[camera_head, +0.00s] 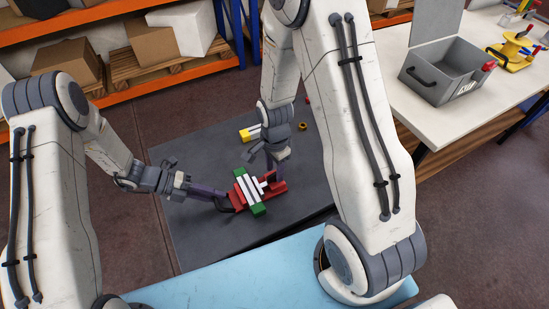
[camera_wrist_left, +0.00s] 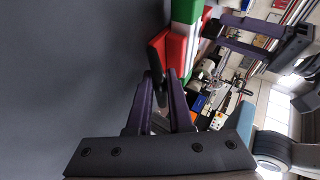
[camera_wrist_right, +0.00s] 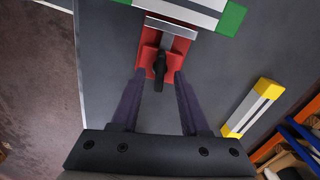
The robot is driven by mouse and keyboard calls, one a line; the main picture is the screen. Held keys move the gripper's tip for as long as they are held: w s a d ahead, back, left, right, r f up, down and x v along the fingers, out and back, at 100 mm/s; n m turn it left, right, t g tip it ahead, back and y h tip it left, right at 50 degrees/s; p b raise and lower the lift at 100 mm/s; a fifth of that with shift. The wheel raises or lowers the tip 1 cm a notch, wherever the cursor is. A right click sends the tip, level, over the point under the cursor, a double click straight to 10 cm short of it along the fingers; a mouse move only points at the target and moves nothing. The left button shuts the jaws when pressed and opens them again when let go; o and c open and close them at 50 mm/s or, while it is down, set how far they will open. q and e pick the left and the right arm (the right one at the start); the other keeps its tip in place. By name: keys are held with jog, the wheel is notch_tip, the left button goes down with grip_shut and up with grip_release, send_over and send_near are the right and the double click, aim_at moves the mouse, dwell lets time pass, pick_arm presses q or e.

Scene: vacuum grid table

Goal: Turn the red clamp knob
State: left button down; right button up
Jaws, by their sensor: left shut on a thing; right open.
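The red clamp (camera_head: 239,198) sits on the dark grid table, around a white bar with green ends (camera_head: 258,208). My left gripper (camera_head: 218,198) is shut on a dark handle at the clamp's left side; the handle (camera_wrist_left: 157,68) shows between its fingers in the left wrist view. My right gripper (camera_head: 272,172) is open above the clamp's right end. In the right wrist view a red clamp end (camera_wrist_right: 172,50) with a black knob (camera_wrist_right: 160,70) lies between and ahead of the right fingertips. I cannot tell whether they touch it.
A bar with yellow ends (camera_head: 249,133) and a small ring (camera_head: 303,126) lie farther back on the dark table (camera_head: 205,240). A white bench (camera_head: 440,125) with an open grey box (camera_head: 440,75) stands at right. Shelves with boxes stand behind. The table's front left is clear.

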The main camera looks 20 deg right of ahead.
aim_at(275, 174)
notch_tip(275, 174, up, 11)
dwell(0.3)
notch_tip(275, 174, down, 12)
jog(key=m, duration=3.6)
